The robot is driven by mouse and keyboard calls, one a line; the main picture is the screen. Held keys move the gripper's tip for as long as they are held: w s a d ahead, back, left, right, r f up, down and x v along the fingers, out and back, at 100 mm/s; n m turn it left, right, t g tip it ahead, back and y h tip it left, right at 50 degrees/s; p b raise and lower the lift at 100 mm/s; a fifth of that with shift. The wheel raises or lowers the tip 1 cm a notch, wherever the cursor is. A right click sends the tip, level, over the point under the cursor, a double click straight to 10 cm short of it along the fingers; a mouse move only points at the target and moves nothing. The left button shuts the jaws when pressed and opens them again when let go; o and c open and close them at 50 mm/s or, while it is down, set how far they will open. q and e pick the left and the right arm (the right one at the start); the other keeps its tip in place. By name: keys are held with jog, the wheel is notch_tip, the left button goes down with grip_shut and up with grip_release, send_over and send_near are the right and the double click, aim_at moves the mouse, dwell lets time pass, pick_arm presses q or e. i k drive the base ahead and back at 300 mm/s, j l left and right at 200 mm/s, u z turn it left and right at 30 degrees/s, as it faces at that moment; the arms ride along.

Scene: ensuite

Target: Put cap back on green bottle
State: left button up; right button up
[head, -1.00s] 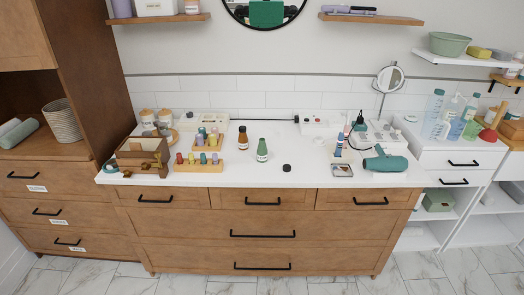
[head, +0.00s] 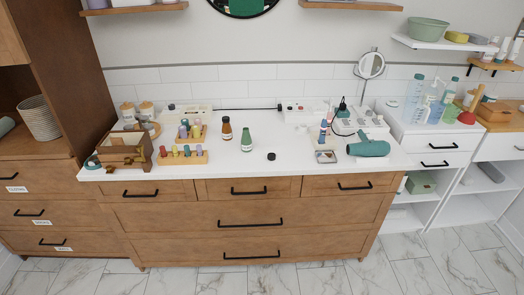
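The green bottle (head: 247,140) stands upright on the white counter, with a pale neck at its top. A small black cap (head: 271,156) lies on the counter to the right of the bottle, apart from it and nearer the front edge. A brown bottle (head: 227,129) with a dark top stands just left of the green bottle. Neither of my grippers shows in the head view.
The white counter (head: 225,172) is clear in front of the bottles. Left are a wooden box (head: 124,151) and a rack of small coloured bottles (head: 182,157). Right are a small tray (head: 326,156) and a teal hair dryer (head: 368,149). A wall outlet strip and cord lie behind.

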aim_at(247, 143)
jog(key=i+j+z, duration=0.15)
jog(key=i+j, duration=0.2)
jog(key=i+j+z, duration=0.2)
jog(key=i+j, duration=0.25)
jog(key=i+j+z, duration=0.15)
jog(key=i+j, duration=0.2)
jog(key=i+j+z, duration=0.15)
jog(key=i+j, duration=0.15)
jog(key=j, duration=0.35)
